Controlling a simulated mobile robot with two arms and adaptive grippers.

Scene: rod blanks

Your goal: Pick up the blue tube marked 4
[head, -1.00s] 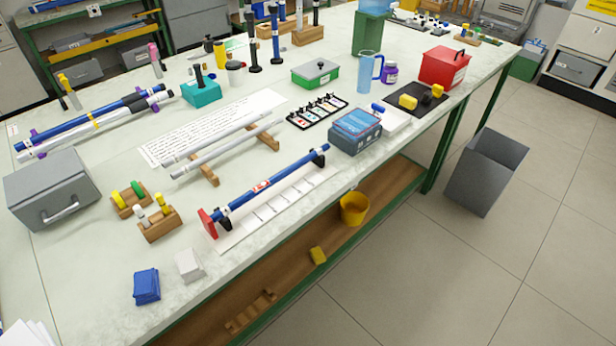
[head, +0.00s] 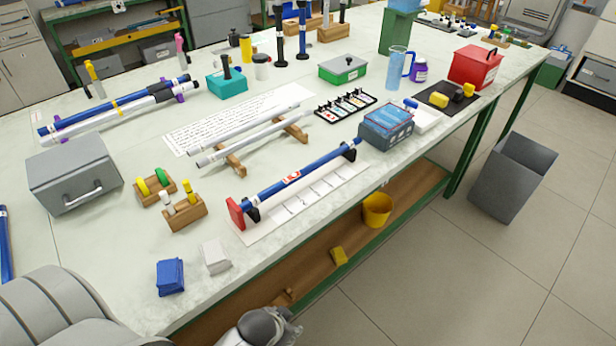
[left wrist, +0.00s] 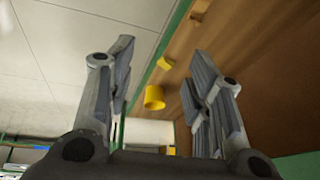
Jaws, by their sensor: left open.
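A blue tube (head: 300,177) with a red and white label lies on black supports above a white ruled strip, with a red stop block (head: 236,213) at its near left end. Another blue tube (head: 130,106) lies at the back left beside white tubes. Blue and black tubes (head: 303,32) stand upright at the back. I cannot read a 4 on any of them. My left gripper (head: 268,328) is at the bottom edge, in front of the bench and apart from the tubes. In the left wrist view it (left wrist: 160,100) is open and empty. My right gripper is not in view.
Two white rods (head: 250,135) lie on wooden rests. Blue (head: 171,277) and white (head: 215,257) blocks lie near the front edge. A yellow bucket (head: 377,210) stands on the lower shelf. A grey bin (head: 512,178) stands on the floor at right.

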